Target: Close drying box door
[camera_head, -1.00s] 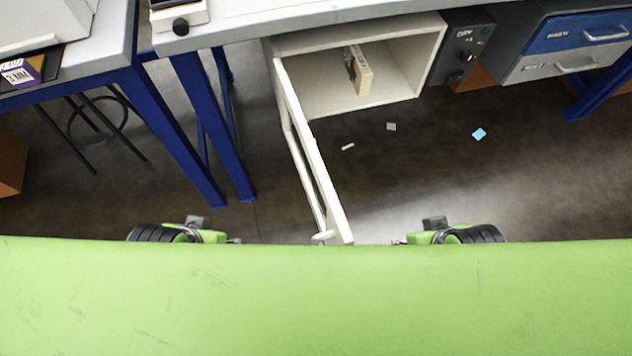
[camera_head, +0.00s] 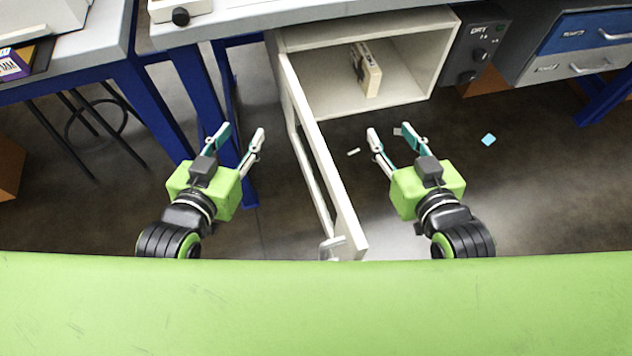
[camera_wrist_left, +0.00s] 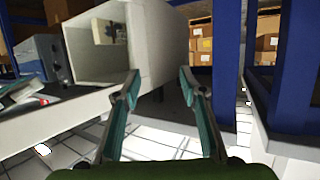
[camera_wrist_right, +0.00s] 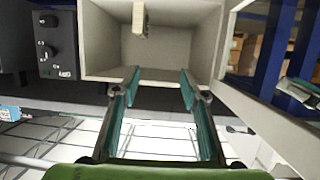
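The white drying box (camera_head: 420,60) hangs under the bench with its inside showing. Its door (camera_head: 325,165) stands wide open, hinged at the box's left edge and reaching toward me, with a handle (camera_head: 332,246) near its free end. My left gripper (camera_head: 241,135) is open and empty, left of the door and apart from it. My right gripper (camera_head: 390,137) is open and empty, right of the door and in front of the box opening. The right wrist view shows the box interior (camera_wrist_right: 185,45) beyond its fingers, with the door (camera_wrist_right: 265,125) at right.
A cream packet-like item (camera_head: 367,70) stands inside the box. A control panel (camera_head: 477,45) and blue and grey drawers (camera_head: 580,50) are to its right. Blue bench legs (camera_head: 205,90) stand left of the door. Small scraps, one blue (camera_head: 489,139), lie on the floor.

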